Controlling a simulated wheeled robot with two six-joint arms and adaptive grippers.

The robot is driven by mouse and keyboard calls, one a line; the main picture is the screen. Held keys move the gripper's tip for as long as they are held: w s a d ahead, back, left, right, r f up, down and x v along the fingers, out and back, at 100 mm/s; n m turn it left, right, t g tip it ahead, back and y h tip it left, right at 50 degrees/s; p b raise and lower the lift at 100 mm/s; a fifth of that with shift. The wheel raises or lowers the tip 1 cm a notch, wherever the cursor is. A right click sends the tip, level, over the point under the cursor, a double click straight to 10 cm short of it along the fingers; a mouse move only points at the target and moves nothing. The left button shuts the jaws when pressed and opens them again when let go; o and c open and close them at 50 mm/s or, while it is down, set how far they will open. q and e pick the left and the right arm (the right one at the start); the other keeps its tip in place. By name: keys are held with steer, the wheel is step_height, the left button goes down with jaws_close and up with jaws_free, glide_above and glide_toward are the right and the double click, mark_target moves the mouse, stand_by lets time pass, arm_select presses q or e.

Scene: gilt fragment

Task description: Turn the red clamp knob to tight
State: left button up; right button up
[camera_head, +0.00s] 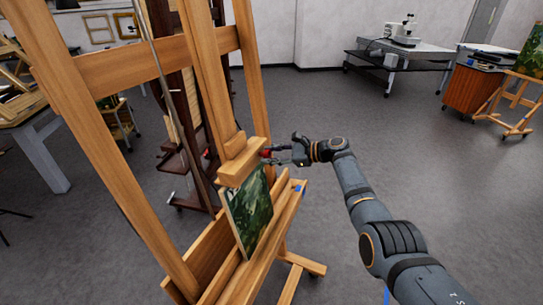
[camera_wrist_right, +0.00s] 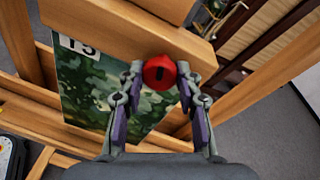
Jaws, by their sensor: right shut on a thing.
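The red clamp knob (camera_head: 266,153) is on the side of the wooden upper clamp block (camera_head: 243,163) of the easel. In the right wrist view the knob (camera_wrist_right: 160,72) is round, with a dark mark on its face. My right gripper (camera_head: 276,156) reaches it from the right. Its two fingers (camera_wrist_right: 159,78) are shut on the knob, one on each side. The clamp block sits on the top edge of a green painting (camera_head: 250,212), which stands on the easel's lower ledge (camera_head: 265,245). My left gripper is not in view.
The wooden easel (camera_head: 120,65) fills the left and centre, with posts close to my right arm. A table with a white device (camera_head: 405,36) and a wooden cabinet (camera_head: 472,88) stand far back right. The grey floor on the right is clear.

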steer(key=shift+f+m+b, duration=0.2)
steer(key=shift+m+b, duration=0.35)
steer(key=shift+m, duration=0.65)
steer(key=shift+s+g, duration=0.1)
steer(key=shift+g, duration=0.2)
steer(key=o, duration=1.1)
steer(key=shift+r, duration=0.1)
steer(key=shift+d, duration=0.1)
steer(key=shift+d+r, duration=0.1)
steer(key=shift+d, duration=0.2)
steer(key=v, duration=1.1)
steer(key=shift+s+d, duration=0.1)
steer(key=shift+d, duration=0.05)
